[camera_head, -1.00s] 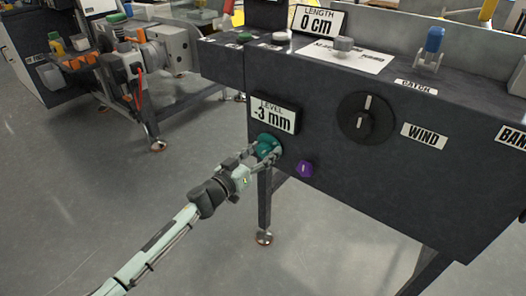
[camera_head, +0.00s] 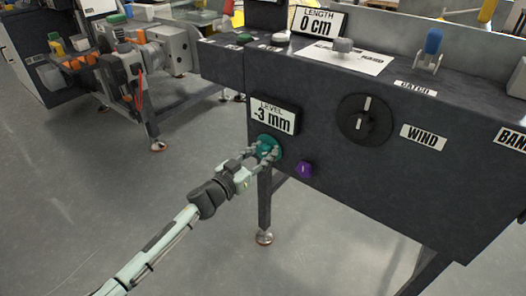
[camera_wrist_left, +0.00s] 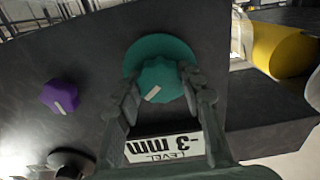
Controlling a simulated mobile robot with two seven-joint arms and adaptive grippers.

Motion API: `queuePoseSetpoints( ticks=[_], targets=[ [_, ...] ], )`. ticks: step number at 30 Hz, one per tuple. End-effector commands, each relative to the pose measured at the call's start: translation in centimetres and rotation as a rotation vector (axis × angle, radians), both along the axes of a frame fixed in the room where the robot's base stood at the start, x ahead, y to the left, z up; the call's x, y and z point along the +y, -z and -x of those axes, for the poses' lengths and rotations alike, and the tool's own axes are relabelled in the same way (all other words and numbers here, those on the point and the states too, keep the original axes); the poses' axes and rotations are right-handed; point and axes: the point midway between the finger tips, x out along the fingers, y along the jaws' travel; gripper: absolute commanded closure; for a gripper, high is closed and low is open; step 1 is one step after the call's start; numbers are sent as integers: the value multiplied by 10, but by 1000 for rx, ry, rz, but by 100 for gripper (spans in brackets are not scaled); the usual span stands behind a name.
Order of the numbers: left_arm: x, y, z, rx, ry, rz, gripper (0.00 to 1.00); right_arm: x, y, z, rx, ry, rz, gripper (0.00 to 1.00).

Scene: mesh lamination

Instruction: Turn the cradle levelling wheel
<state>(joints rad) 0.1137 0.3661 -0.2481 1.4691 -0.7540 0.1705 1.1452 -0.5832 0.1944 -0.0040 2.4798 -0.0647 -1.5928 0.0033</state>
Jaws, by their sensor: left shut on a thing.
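The levelling wheel is a teal knob (camera_head: 266,146) on the front of the dark machine, below the LEVEL display (camera_head: 273,118), which reads -3 mm. My left gripper (camera_head: 264,152) reaches it from the lower left and is shut on the knob. In the left wrist view the teal knob (camera_wrist_left: 161,79) sits between the two fingers of my left gripper (camera_wrist_left: 161,92), with a white mark pointing to the lower left. The display (camera_wrist_left: 165,147) appears upside down there. My right gripper is not in view.
A purple knob (camera_head: 305,169) sits close to the right of the wheel; it also shows in the left wrist view (camera_wrist_left: 61,97). A large black WIND dial (camera_head: 366,119) is further right. A machine leg (camera_head: 264,205) stands below.

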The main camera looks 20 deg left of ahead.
Motion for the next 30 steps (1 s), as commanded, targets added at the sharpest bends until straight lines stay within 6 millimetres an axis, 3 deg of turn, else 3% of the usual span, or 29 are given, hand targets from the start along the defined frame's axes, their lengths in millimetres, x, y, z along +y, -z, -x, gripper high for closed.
queuePoseSetpoints(
  ticks=[10, 25, 30],
  targets=[
    [-1, 0, 0, -110, 0, -305, 91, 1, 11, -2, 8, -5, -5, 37],
    [-1, 2, 1, -273, 1, -754, 91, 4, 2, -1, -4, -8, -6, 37],
    [-1, 3, 1, -327, 1, -906, 91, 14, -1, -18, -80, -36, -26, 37]
  ],
)
